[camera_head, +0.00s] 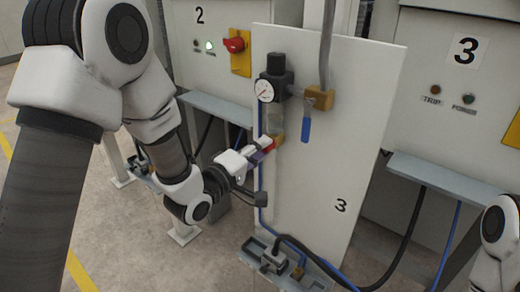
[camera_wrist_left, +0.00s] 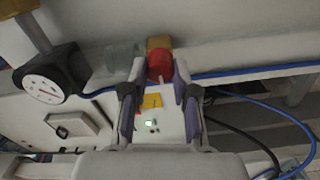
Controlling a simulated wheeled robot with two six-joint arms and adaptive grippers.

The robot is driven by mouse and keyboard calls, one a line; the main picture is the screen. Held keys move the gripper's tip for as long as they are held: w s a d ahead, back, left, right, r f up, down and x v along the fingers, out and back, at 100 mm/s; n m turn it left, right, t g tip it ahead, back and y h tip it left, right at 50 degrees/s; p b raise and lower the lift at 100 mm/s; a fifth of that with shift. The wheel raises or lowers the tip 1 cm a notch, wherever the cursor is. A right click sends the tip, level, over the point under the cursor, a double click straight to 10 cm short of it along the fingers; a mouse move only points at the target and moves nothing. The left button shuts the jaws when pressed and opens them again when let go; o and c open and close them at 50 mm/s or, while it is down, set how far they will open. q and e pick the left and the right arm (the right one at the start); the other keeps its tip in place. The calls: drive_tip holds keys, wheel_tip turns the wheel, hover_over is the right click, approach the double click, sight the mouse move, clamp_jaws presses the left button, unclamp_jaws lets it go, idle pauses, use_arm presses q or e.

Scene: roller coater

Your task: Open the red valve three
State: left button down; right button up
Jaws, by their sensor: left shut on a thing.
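The red valve (camera_wrist_left: 160,65) sits against a brass block (camera_wrist_left: 158,42) in the left wrist view, between the purple-padded fingers of my left gripper (camera_wrist_left: 159,78). In the head view my left gripper (camera_head: 262,153) reaches in from the left to the panel marked 3 (camera_head: 340,150), below the pressure gauge (camera_head: 265,90). Its fingers are shut on the red valve and hide most of it there; only a little red and the brass block (camera_head: 280,141) show. My right gripper is out of view; only part of that arm shows at the lower right.
A blue lever (camera_head: 306,129) hangs under a brass fitting right of the gauge. A red knob on a yellow plate (camera_head: 236,43) is on cabinet 2. Cabinet 3 (camera_head: 455,75) stands at the right. Hoses and a grey ledge (camera_head: 300,272) lie low near the panel.

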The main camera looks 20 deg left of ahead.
use_arm(q)
drive_tip(key=c, duration=0.9)
unclamp_jaws()
